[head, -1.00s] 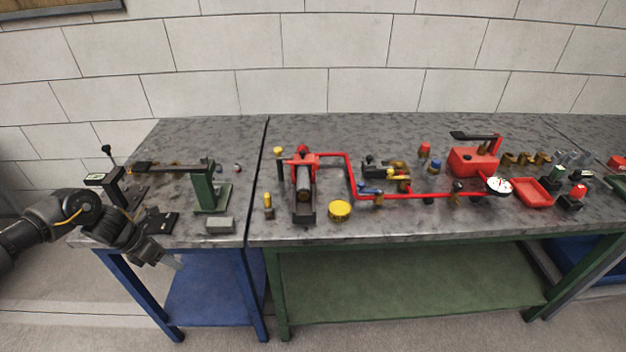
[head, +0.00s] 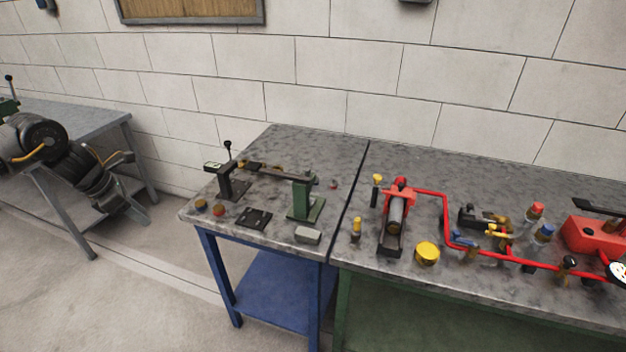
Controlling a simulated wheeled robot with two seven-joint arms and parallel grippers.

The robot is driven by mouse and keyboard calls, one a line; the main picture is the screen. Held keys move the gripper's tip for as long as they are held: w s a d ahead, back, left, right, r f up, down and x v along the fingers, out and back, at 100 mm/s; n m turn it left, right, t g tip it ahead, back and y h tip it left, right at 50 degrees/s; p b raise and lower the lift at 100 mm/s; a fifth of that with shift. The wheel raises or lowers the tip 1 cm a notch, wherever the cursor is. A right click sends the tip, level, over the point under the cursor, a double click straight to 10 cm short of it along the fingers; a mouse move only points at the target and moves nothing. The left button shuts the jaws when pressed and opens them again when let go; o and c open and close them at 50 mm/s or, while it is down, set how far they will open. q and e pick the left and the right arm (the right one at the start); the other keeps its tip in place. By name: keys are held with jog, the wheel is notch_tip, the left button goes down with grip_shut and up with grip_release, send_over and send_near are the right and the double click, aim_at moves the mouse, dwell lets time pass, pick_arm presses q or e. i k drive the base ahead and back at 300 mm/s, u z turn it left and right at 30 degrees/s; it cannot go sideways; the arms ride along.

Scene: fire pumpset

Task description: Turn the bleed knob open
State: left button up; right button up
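The red pump pipework (head: 446,215) stands on the grey bench top at the right. A dark cylinder in a red-topped holder (head: 395,212) is at its left end. Small fittings sit along it: a yellow-topped post (head: 377,180), a yellow-handled valve (head: 497,232) and a black knob (head: 569,262). I cannot tell which of these is the bleed knob. My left gripper (head: 132,190) hangs at the far left, in front of the side table and well away from the pipework. It looks empty, but its finger gap is unclear. My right gripper is out of view.
The near bench (head: 285,145) carries a green stand (head: 305,200), a black lever post (head: 230,180) and a grey block (head: 307,235). A yellow round cap (head: 427,252) lies by the pipework. A grey side table (head: 90,118) stands left, with open floor between.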

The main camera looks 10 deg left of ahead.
aim_at(569, 261)
jog(key=u, duration=0.4)
jog(key=i, duration=1.1)
jog(key=z, duration=3.85)
